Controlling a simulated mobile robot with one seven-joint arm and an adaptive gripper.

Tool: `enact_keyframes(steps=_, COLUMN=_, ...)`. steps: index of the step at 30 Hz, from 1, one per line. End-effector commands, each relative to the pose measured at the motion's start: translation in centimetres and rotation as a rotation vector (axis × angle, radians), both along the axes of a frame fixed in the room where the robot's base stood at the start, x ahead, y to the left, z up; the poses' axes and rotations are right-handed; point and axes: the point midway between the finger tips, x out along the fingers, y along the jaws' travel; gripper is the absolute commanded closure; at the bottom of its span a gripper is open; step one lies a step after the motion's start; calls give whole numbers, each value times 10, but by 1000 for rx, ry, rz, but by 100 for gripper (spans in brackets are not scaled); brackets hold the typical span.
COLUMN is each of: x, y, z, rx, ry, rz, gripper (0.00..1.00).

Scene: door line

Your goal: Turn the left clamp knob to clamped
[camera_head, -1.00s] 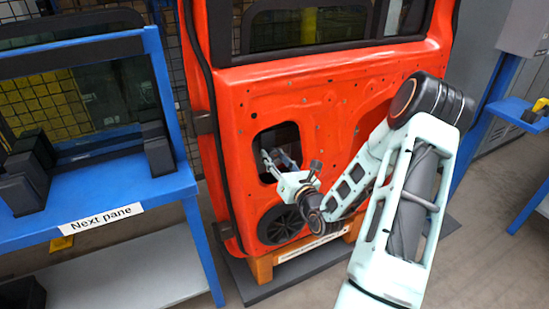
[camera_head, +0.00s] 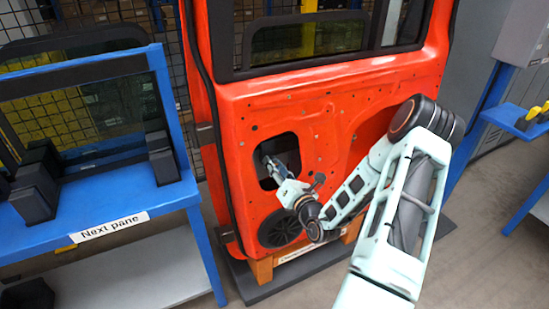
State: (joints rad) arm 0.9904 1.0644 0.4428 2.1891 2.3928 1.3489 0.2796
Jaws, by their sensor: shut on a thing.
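The red door (camera_head: 345,110) stands upright in the middle of the head view. Its lower panel has a dark cut-out opening (camera_head: 290,146). My gripper (camera_head: 269,164) reaches from the lower right into this opening, with its fingers inside. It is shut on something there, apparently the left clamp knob. The knob itself is too small and too hidden by the fingers and the opening's edge to make out, so its turn position cannot be told.
A blue stand with a "Next pane" label (camera_head: 109,227) holds a dark window pane (camera_head: 95,105) at the left. A black round speaker (camera_head: 281,228) sits below the opening. A blue shelf (camera_head: 515,118) with yellow-and-black items is at the right. Grey floor is clear at the lower right.

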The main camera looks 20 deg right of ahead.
Motion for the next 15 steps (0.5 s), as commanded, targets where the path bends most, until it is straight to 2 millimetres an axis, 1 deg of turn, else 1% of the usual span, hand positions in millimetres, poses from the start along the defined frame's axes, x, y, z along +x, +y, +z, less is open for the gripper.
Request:
enact_keyframes(steps=1, x=-1, y=0, z=5, rx=48, ry=5, rz=0, gripper=98)
enact_keyframes(steps=15, x=-1, y=0, z=4, rx=496, ry=20, rz=-1, gripper=98)
